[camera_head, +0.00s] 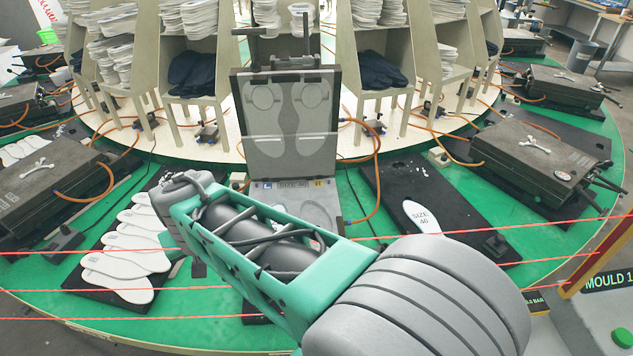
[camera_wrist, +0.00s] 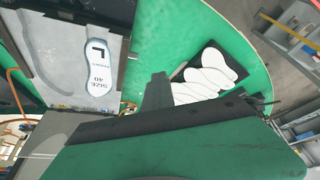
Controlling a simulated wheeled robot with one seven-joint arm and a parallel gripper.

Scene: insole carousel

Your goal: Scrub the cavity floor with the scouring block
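The open mould stands in the middle of the head view. My arm hides most of the lower half. My fingertips cannot be made out in either view.
White insoles (camera_head: 130,245) lie on a black mat at left, and also show in the wrist view (camera_wrist: 210,75). One insole marked SIZE 46 (camera_head: 422,216) lies on a black mat at right. Closed moulds (camera_head: 535,155) stand on both sides. Orange hoses and red cords cross the area.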

